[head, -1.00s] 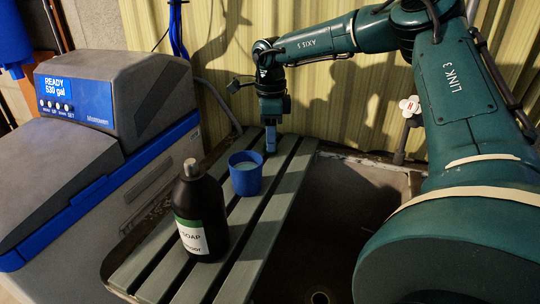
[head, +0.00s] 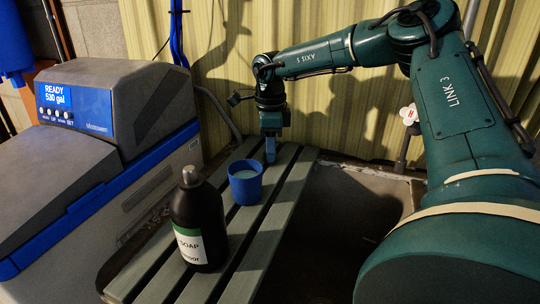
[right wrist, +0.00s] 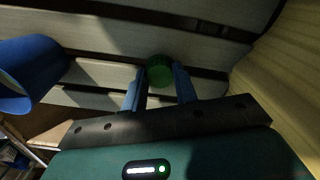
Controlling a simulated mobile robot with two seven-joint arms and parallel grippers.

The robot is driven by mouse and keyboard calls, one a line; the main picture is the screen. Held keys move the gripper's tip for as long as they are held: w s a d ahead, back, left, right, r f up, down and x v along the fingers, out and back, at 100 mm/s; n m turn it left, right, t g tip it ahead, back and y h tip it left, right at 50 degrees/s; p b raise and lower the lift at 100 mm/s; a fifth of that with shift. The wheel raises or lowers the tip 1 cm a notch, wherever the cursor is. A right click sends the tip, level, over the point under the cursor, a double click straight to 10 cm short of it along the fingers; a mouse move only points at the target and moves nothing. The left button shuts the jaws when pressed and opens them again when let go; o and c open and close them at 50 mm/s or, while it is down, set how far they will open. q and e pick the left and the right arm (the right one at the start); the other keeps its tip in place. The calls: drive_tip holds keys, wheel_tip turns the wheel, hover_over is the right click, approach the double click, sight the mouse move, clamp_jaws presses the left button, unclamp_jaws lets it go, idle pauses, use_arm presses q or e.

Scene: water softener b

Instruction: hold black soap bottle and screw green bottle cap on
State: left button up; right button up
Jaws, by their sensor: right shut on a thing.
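The black soap bottle (head: 197,222) stands upright on the slatted board, with a grey top (head: 190,175) and a white and green label. The green bottle cap (right wrist: 160,70) is between the fingertips of my right gripper (right wrist: 161,80), over the slats. In the head view my right gripper (head: 270,150) points down behind the blue cup, at the far end of the board; the cap is hidden there. My right gripper is shut on the cap. I cannot tell whether the cap touches the slats. My left gripper is not in view.
A blue cup (head: 245,190) with pale contents stands between the bottle and my right gripper. The slatted board (head: 262,232) lies over the left side of a dark sink (head: 345,215). A grey and blue water softener (head: 95,150) stands left. A corrugated wall (head: 340,105) is behind.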

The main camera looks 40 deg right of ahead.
drive_tip(key=shift+r+p, duration=1.25)
drive_tip(key=shift+r, duration=0.95)
